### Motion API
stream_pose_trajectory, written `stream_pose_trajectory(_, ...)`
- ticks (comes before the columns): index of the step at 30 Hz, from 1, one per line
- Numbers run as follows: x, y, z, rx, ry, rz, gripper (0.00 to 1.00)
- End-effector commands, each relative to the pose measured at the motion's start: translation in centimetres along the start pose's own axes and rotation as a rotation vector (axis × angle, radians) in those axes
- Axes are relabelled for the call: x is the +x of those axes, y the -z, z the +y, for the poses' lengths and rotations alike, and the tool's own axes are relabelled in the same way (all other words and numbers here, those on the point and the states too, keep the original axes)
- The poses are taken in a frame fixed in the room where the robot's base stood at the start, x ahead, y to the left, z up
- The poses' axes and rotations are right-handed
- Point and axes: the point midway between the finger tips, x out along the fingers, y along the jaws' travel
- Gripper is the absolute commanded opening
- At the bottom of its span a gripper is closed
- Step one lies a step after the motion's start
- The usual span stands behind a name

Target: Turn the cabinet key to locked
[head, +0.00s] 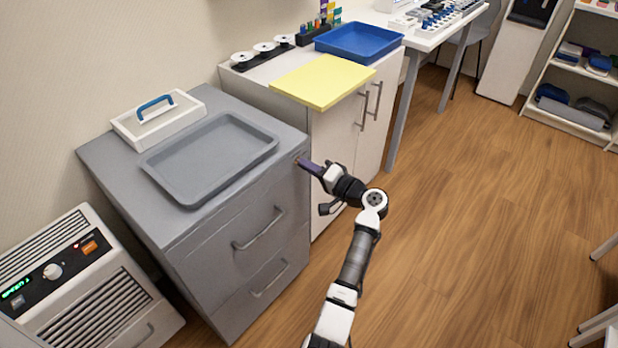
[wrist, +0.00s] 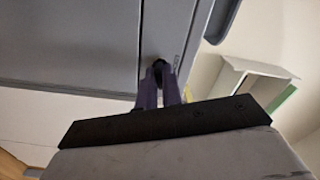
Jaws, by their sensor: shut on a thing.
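The grey cabinet (head: 200,258) has two drawers with bar handles, and both look closed. Its front also fills the upper left of the wrist view (wrist: 70,40). My gripper (head: 308,166) reaches the upper right corner of the cabinet front. In the wrist view its purple fingers (wrist: 160,88) are shut on the small dark key (wrist: 158,66) at the cabinet face. The fingers hide most of the key, and I cannot tell which way it is turned. Small dark lettering beside it is too blurred to read.
A grey tray (head: 210,191) and a white caddy with a blue handle (head: 127,124) sit on the cabinet. A yellow board (head: 325,82) overhangs the white cabinet (head: 335,140) close behind my gripper. A vented machine (head: 125,330) stands at left.

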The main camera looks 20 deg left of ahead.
Motion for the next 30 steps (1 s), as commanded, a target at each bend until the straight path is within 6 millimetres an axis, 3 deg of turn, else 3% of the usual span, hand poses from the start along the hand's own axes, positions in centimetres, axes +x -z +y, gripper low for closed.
stream_pose_trajectory(1,-0.12,-0.23,0.90,-0.051,0.001,0.003,0.00)
stream_pose_trajectory(30,-0.15,-0.09,0.60,-0.951,-0.002,0.004,0.00)
